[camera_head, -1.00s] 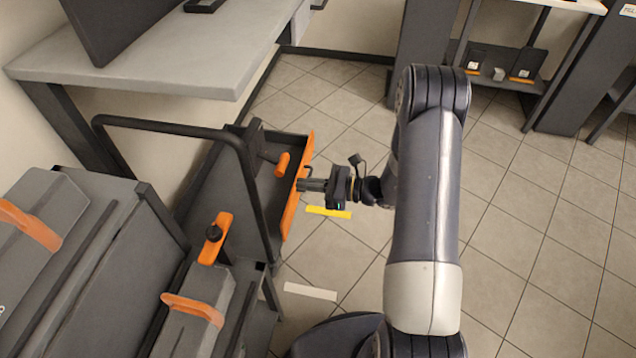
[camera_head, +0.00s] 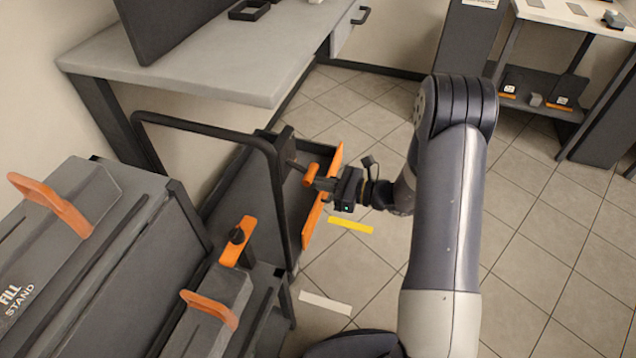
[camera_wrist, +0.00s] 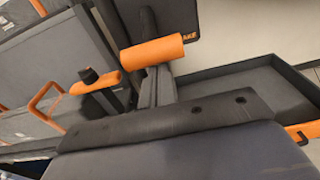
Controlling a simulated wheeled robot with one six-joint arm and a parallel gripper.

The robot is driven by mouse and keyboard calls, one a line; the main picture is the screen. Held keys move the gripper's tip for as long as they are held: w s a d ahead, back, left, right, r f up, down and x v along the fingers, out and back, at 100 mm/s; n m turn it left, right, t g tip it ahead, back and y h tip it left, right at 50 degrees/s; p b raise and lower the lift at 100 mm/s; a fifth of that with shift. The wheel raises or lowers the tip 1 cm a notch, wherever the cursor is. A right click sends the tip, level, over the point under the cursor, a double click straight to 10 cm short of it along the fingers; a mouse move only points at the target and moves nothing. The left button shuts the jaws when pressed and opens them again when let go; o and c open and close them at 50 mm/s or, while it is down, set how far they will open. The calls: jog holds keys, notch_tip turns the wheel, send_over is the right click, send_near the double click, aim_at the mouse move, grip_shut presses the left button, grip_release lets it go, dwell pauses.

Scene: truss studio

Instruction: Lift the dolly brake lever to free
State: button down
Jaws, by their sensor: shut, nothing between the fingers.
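The brake lever is a dark arm ending in an orange cylindrical grip (camera_head: 311,174). It is mounted on a dark plate on the dolly (camera_head: 276,190), inside its orange-edged side. In the wrist view the orange grip (camera_wrist: 150,51) lies crosswise, with a plate lettered "…AKE" behind it. My gripper (camera_head: 319,184) reaches over the orange edge from the right, right at the grip's lower end. In the wrist view my gripper's fingers (camera_wrist: 158,84) are together and empty, with their tips by the grip's underside. I cannot tell whether they touch it.
A black tubular handle (camera_head: 277,200) rises left of the lever. An orange latch with a black knob (camera_head: 238,241) and grey cases with orange handles (camera_head: 209,309) stand lower left. A grey table (camera_head: 200,75) is behind.

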aim_at(309, 171)
jog(key=shift+r, duration=0.15)
jog(key=shift+d+r+h+p, duration=0.15)
jog(key=shift+h+p, duration=0.15)
jog(key=shift+p, duration=0.35)
jog(key=shift+d+r+h+p, duration=0.1)
jog(key=shift+r+h+p, duration=0.2)
jog(key=shift+p, duration=0.2)
jog(key=r+h+p, duration=0.1)
jog(key=p, duration=0.2)
jog(key=r+g+h+p, duration=0.1)
jog(key=r+h+p, duration=0.1)
jog(key=p, duration=0.1)
jog(key=shift+s+d+r+g, duration=0.2)
jog(key=shift+d+r+g, duration=0.1)
jog(key=shift+d, duration=0.1)
notch_tip(309, 171, up, 2)
jog(key=h+p, duration=0.2)
jog(key=p, duration=0.3)
jog(key=shift+g, duration=0.4)
jog(key=r+h+p, duration=0.1)
jog(key=h+p, duration=0.1)
jog(key=p, duration=0.1)
jog(key=shift+g, duration=0.4)
jog(key=shift+a+r, duration=0.1)
jog(key=shift+r, duration=0.05)
jog(key=shift+w+a+r+p, duration=0.1)
jog(key=shift+r+p, duration=0.1)
jog(key=shift+p, duration=0.15)
jog(key=shift+f, duration=0.1)
